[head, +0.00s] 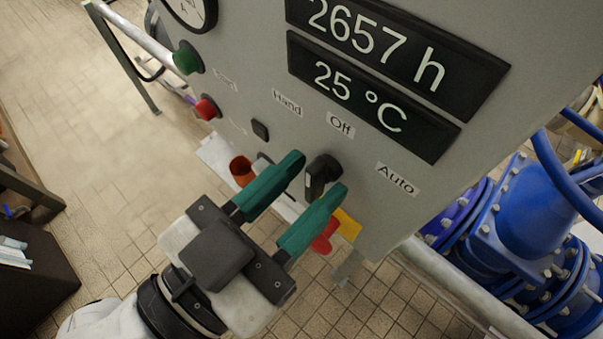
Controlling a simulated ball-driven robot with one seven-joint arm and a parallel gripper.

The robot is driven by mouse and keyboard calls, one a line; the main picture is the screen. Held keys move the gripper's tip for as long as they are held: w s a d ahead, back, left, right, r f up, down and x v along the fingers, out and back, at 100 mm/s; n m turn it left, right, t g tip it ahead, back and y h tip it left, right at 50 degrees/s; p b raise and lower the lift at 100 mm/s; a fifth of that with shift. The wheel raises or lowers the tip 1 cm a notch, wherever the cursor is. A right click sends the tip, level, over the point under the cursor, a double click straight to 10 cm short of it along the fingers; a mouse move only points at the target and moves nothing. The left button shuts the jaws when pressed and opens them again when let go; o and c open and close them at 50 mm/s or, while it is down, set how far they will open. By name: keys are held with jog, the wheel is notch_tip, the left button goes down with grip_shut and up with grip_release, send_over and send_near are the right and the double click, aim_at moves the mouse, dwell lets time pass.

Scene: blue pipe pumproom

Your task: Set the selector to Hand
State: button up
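The black selector knob (318,177) sticks out from the grey panel, with a small white mark on it. The label Hand (287,103) is up and left of it, Off (340,124) is just above it, and Auto (397,179) is to its right. I cannot tell for sure which label the knob points to. My gripper (316,174) is open, its green fingers spread. The tips are on either side of the knob in the picture, one left and one right. Contact with the knob cannot be made out.
On the panel's left are a green button (187,58), a red button (207,107) and a small black button (260,130). Displays (372,95) and a gauge (190,8) are above. Blue pipes (530,215) stand at right. A red and yellow item (347,224) shows behind the right finger.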

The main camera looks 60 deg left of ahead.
jog(key=shift+w, duration=0.15)
jog(key=shift+c, duration=0.2)
grip_shut()
jog(key=shift+n, duration=0.3)
jog(key=n+p, duration=0.2)
jog(key=n, duration=0.1)
jog(key=shift+a+n, duration=0.1)
jog(key=shift+n, duration=0.2)
jog(key=shift+a+n+p, duration=0.1)
jog(key=shift+n+p, duration=1.05)
jog(key=shift+n, duration=0.85)
jog(key=shift+f, duration=0.15)
